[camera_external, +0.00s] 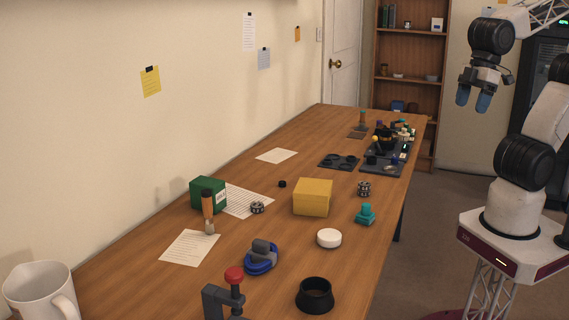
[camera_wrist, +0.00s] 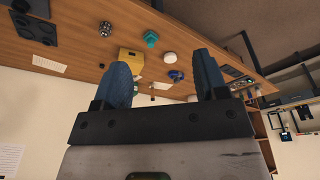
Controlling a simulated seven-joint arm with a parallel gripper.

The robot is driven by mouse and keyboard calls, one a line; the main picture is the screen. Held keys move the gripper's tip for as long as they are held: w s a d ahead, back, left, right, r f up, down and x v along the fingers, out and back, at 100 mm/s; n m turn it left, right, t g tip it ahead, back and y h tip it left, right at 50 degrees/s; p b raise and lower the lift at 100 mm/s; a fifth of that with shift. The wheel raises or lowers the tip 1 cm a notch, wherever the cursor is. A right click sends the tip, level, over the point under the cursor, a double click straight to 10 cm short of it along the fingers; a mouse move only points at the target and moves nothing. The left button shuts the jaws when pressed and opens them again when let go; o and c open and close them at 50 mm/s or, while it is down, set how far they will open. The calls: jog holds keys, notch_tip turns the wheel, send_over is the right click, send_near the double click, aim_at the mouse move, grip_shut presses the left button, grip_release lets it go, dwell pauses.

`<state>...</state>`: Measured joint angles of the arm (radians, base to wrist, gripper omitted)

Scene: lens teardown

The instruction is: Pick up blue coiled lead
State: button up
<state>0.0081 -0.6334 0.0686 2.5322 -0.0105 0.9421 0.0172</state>
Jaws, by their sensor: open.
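The blue coiled lead (camera_external: 261,261) lies on the wooden table toward the near end, with a dark grey block-like part in its middle. In the wrist view a small blue and grey thing (camera_wrist: 176,76), likely the same lead, shows between my two fingers but far beyond them. My gripper (camera_external: 474,99) is raised in the air off the right side of the table, well away from the lead. In the wrist view its two blue fingertips (camera_wrist: 162,72) stand wide apart with nothing held between them.
Near the lead are a clamp with a red knob (camera_external: 234,275), a black ring (camera_external: 315,294), a white disc (camera_external: 329,238), a yellow box (camera_external: 313,197) and a wood-handled brush (camera_external: 208,210). A teal part (camera_external: 365,214) sits near the right edge. Black trays (camera_external: 382,165) and clutter fill the far end.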

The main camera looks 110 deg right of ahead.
jog(key=o, duration=0.6)
jog(key=shift+o, duration=0.2)
jog(key=shift+w, duration=0.1)
jog(key=w+a+f+m+y, duration=0.1)
jog(key=w+f+m+y, duration=0.25)
jog(key=w, duration=0.65)
jog(key=w+a+f+m+y, duration=0.2)
jog(key=w+m, duration=0.3)
jog(key=w, duration=0.5)
jog(key=w+a+f+m+y, duration=0.1)
jog(key=w+f+m+y, duration=0.3)
jog(key=w, duration=0.7)
jog(key=w+d+f+m+t, duration=0.2)
jog(key=w+d+f+m, duration=0.1)
jog(key=w, duration=0.4)
jog(key=w+d+f+m+t, duration=0.2)
jog(key=w+d+f+m, duration=0.1)
jog(key=w+f+m, duration=0.3)
jog(key=w+d+f+m+t, duration=0.3)
jog(key=w+f+m, duration=0.2)
jog(key=w+f, duration=0.2)
jog(key=shift+w+d+f+m, duration=0.15)
jog(key=shift+w+d+f, duration=0.05)
jog(key=shift+w, duration=0.4)
jog(key=shift+w+d+f+m, duration=0.1)
jog(key=shift+w+d+f, duration=0.1)
jog(key=shift+w, duration=0.35)
